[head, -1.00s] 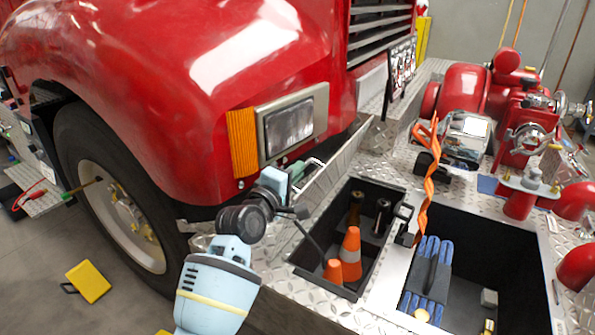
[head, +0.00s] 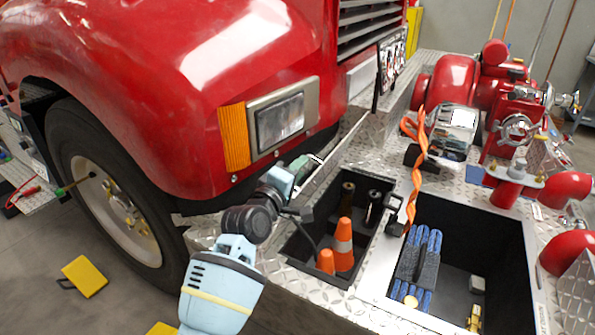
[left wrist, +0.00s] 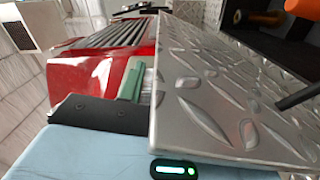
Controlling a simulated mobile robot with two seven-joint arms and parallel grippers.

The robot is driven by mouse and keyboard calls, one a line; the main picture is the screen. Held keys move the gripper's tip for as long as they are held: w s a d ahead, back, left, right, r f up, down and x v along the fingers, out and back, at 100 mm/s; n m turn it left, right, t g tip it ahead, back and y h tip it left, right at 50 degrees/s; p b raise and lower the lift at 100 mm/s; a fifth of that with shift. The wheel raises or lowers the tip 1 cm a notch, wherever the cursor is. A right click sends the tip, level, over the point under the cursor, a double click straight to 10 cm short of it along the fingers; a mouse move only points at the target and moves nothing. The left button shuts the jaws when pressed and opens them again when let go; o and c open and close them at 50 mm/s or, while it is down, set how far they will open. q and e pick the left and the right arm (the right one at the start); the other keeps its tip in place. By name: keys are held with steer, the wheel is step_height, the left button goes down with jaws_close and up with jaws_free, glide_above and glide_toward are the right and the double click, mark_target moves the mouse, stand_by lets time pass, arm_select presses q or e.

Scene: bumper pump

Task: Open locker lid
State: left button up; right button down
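The locker lid (head: 337,156) is a thin diamond-plate panel. In the head view it stands steeply raised, almost edge-on, along the back-left side of the open left locker (head: 325,262). In the left wrist view the lid's patterned face (left wrist: 215,105) fills the right half. My left gripper (head: 303,167) is at the truck side of the lid, close to its edge. One greenish finger (left wrist: 131,80) shows just left of the lid; the other finger is hidden, so I cannot tell how far it is open. My right gripper is not in view.
Orange cones (head: 343,245) and dark nozzles stand in the left locker. The right locker is open, with a blue hose bundle (head: 420,265) and an orange strap (head: 416,180) at its edge. The red fender (head: 150,110) is close behind my left arm. Red pump fittings (head: 445,85) stand at right.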

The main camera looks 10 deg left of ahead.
arm_select(q)
steer(key=v, duration=0.6)
steer(key=shift+s+a+p, duration=0.1)
steer(key=shift+s+p, duration=0.1)
steer(key=shift+p, duration=0.1)
steer(key=shift+s+a, duration=0.2)
steer(key=shift+s, duration=0.45)
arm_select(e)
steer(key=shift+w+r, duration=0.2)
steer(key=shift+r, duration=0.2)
